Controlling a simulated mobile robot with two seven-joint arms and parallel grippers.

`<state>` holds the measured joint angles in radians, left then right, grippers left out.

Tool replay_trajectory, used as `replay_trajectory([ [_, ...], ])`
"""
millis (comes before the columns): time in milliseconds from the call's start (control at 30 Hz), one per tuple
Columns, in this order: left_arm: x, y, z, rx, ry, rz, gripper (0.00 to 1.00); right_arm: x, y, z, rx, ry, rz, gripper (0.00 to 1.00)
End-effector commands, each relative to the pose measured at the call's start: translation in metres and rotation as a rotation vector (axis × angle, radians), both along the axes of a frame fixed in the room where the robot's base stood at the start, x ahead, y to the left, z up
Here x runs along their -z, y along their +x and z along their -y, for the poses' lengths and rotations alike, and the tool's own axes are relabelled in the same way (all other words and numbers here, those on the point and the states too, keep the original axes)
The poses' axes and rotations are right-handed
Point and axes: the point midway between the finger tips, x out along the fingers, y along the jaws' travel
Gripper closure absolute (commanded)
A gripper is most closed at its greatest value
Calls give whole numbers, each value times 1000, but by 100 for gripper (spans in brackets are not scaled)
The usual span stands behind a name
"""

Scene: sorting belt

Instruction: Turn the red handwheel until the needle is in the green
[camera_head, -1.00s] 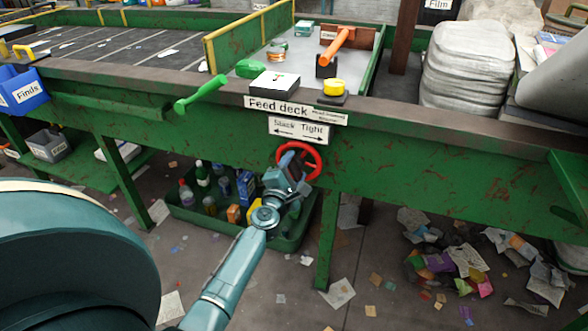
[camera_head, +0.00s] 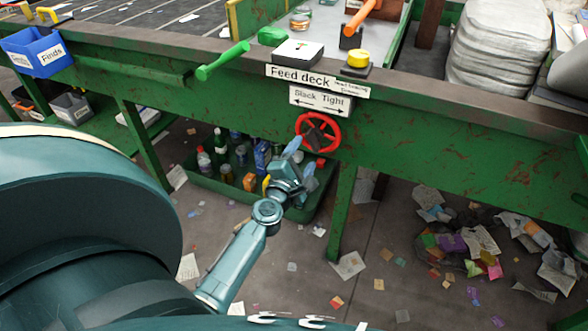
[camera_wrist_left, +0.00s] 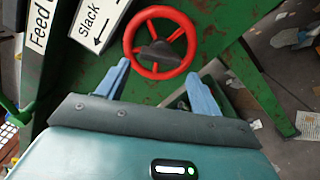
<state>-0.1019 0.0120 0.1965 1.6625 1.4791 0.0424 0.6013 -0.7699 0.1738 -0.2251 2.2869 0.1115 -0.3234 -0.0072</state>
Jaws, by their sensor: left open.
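The red handwheel (camera_head: 318,133) is mounted on the green front of the feed deck, below the Slack/Tight sign (camera_head: 320,101). It also shows whole in the left wrist view (camera_wrist_left: 160,42), beyond my fingers. My left gripper (camera_head: 301,160) is below and a little left of the wheel, apart from it. In the left wrist view its two blue fingers (camera_wrist_left: 158,88) are spread with nothing between them. The gauge box (camera_head: 298,50) sits on the deck edge above the sign; its needle is too small to read. My right gripper is not in view.
A yellow button (camera_head: 358,58) on a dark base and a green lever (camera_head: 222,61) sit along the deck edge. A green crate of bottles (camera_head: 206,178) stands under the deck, near my left forearm. Scattered paper (camera_head: 470,240) lies on the floor at right.

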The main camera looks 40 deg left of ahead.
Motion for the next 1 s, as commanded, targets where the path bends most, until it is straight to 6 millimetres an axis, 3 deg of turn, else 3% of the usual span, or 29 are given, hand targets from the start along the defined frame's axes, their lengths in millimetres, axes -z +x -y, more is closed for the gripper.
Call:
replay_trajectory([
  [100,2,-26,6,0,-1,-2,35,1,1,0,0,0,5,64],
  [300,1,-52,13,0,0,-1,35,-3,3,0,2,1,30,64],
  [533,0,-59,14,1,0,0,35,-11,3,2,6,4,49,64],
  [1000,0,-59,15,3,8,-1,35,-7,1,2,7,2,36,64],
])
